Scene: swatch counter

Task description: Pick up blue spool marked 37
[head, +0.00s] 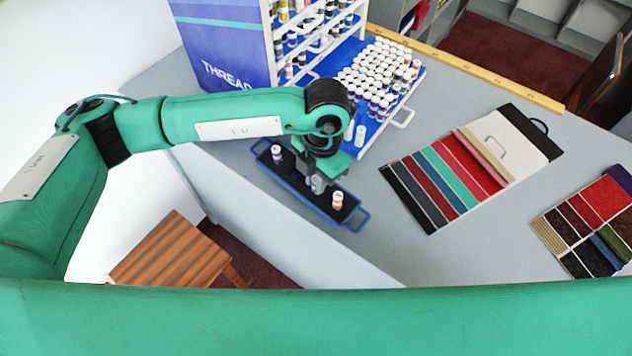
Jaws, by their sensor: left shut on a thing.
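My left gripper (316,183) reaches down over a narrow blue tray (354,220) on the grey counter. It is shut on a pale blue-grey spool (317,186) at the middle of the tray. The fingers partly hide this spool, and I cannot read a number on it. I cannot tell whether it still touches the tray floor. A white-topped purple spool (277,153) stands at the tray's far left end, and a cream and orange spool (337,200) stands at its near right end. My right gripper is not in view.
A blue thread rack (222,45) stands behind, with a pulled-out blue drawer (402,96) full of white-topped spools close to my left wrist. Fabric swatch boards (470,165) (590,225) lie to the right. A wooden strip (470,68) edges the counter's back.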

